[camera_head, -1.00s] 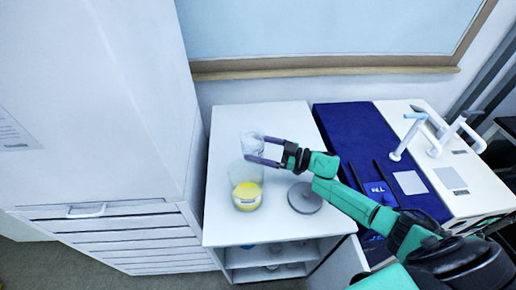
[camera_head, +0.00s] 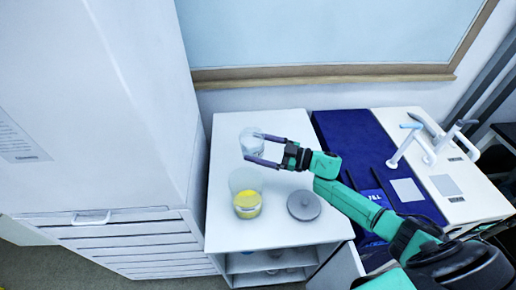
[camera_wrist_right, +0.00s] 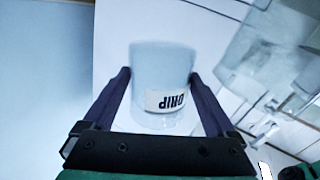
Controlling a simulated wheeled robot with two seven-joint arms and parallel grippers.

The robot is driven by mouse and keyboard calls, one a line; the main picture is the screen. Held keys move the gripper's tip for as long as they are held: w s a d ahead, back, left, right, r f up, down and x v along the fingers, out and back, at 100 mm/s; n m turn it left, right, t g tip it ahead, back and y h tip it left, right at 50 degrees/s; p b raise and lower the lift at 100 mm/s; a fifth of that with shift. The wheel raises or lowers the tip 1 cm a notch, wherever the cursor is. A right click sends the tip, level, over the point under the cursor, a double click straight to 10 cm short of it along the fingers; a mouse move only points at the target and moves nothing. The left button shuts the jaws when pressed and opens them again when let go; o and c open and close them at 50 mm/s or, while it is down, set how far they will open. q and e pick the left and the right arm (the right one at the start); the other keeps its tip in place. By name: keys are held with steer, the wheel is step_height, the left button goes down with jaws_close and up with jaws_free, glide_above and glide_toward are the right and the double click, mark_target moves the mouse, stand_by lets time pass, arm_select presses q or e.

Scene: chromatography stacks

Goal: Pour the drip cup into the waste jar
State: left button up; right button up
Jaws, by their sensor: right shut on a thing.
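The drip cup (camera_head: 249,146) is a clear, pale cup near the back left of the white cabinet top. In the right wrist view the cup (camera_wrist_right: 162,65) shows its white DRIP label, upside down in the picture. My right gripper (camera_head: 253,148) is shut on the cup, one finger on each side. The waste jar (camera_head: 246,198) is a clear, open jar with yellow liquid in its lower part. It stands nearer the front than the cup. I cannot tell the height of the cup above the top. My left gripper is not in view.
A grey round lid (camera_head: 303,205) lies right of the jar on the white cabinet top (camera_head: 225,225). A tall white cabinet (camera_head: 120,100) stands close on the left. A blue mat (camera_head: 345,130) and a white bench with tap-like fixtures (camera_head: 405,143) are on the right.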

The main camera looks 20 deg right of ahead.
steer(key=shift+s+a+r+n, duration=0.1)
steer(key=shift+s+r+n, duration=0.05)
steer(key=shift+r+n, duration=0.3)
steer(key=shift+s+a+r+n, duration=0.1)
steer(key=shift+s+r+n, duration=0.05)
steer(key=shift+r+n, duration=0.25)
steer(key=shift+s, duration=0.2)
steer(key=shift+n, duration=0.25)
steer(key=shift+s+a+r+n+y, duration=0.15)
steer(key=shift+s+r+n+y, duration=0.15)
steer(key=shift+n, duration=0.2)
steer(key=shift+f+n+b, duration=0.15)
steer(key=shift+n+b, duration=0.2)
steer(key=shift+n, duration=0.05)
